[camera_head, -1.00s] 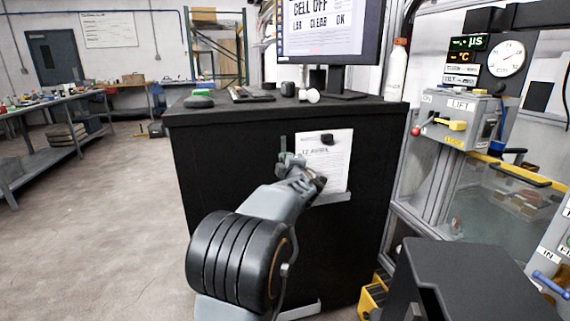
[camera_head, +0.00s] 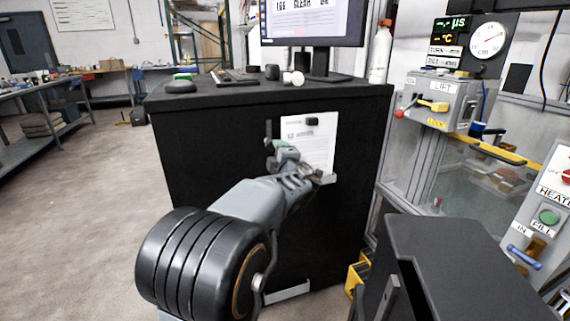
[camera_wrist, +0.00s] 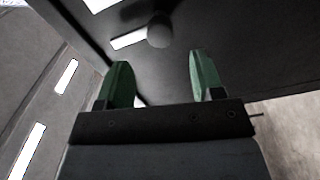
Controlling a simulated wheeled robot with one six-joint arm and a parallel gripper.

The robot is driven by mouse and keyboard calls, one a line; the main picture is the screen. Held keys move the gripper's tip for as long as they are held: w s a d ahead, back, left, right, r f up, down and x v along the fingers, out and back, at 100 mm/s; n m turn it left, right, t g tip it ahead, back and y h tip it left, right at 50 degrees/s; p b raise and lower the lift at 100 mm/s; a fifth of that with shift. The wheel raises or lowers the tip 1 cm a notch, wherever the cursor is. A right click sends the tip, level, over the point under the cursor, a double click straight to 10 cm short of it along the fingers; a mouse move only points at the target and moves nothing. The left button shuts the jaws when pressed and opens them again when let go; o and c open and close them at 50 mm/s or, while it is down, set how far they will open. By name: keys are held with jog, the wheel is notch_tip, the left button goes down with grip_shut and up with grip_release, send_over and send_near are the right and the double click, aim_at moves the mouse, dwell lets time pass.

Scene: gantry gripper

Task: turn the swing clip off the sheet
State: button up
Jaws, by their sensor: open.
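The white sheet (camera_head: 320,145) hangs on the front of the black cabinet, its lower part covered by my arm. A small black block (camera_head: 312,121), which may be the clip, lies on the sheet's top edge. A dark upright bar (camera_head: 268,130) stands on the cabinet just left of the sheet; I cannot tell if it is the clip. My gripper (camera_head: 277,146) is in front of the sheet's left edge, below the bar. In the wrist view my gripper (camera_wrist: 160,62) is open, its green fingers apart with nothing between them. Contact cannot be told.
The black cabinet (camera_head: 220,140) carries a monitor (camera_head: 312,25) and small items on top. A grey lift box (camera_head: 440,100) and frame stand to the right. The floor at left (camera_head: 85,200) is clear.

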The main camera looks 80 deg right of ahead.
jog(key=v, duration=0.7)
jog(key=shift+p, duration=0.3)
